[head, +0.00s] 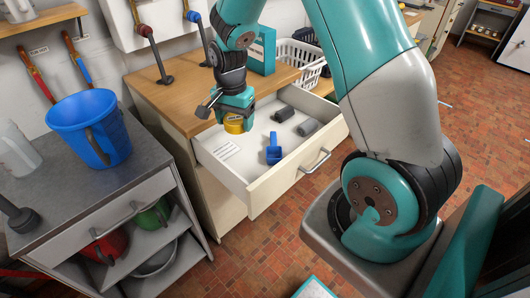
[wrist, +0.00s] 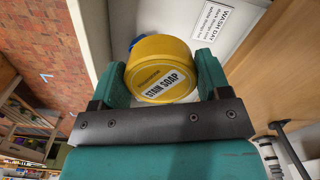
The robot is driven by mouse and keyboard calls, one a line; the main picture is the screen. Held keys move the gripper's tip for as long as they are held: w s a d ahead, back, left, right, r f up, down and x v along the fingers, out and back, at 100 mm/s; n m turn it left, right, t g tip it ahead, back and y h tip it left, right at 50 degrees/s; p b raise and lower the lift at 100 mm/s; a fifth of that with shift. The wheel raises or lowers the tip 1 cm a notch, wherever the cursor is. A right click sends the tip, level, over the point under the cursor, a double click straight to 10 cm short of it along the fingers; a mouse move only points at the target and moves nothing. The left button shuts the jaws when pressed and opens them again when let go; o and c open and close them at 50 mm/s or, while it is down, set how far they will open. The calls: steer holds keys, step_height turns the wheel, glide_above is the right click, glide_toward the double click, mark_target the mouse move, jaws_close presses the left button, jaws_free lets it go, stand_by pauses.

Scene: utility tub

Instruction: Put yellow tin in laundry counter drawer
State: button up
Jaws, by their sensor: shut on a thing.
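The yellow tin (wrist: 160,66) is round and labelled "STAIN SOAP". My gripper (wrist: 160,78) is shut on it, with one teal finger on each side in the wrist view. In the head view the yellow tin (head: 234,127) shows below my gripper (head: 234,112), over the left part of the open laundry counter drawer (head: 272,198). Whether the tin touches the drawer floor I cannot tell.
A white label (head: 224,149) lies on the drawer floor at the left. A wooden counter (head: 175,95) with a white basket (head: 300,62) stands behind. A blue bucket (head: 88,128) stands on the grey counter at left.

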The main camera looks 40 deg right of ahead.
mark_target(252, 174)
steer(key=m+b, duration=0.1)
steer(key=m, duration=0.1)
steer(key=d+f+m+b, duration=0.1)
steer(key=m, duration=0.1)
steer(key=d+m+b, duration=0.1)
steer(key=m, duration=0.1)
steer(key=shift+s+d+f, duration=0.1)
steer(key=shift+f, duration=0.25)
steer(key=f+m+b, duration=0.1)
steer(key=f+m, duration=0.1)
steer(key=f, duration=0.4)
steer(key=d+f+m+b, duration=0.1)
steer(key=f+m, duration=0.1)
steer(key=f, duration=0.5)
steer(key=f+m+b, duration=0.1)
steer(key=f+m, duration=0.1)
steer(key=f, duration=0.4)
steer(key=shift+s+d+f, duration=0.3)
steer(key=shift+f, duration=0.15)
steer(key=o, duration=1)
steer(key=shift+c, duration=0.2)
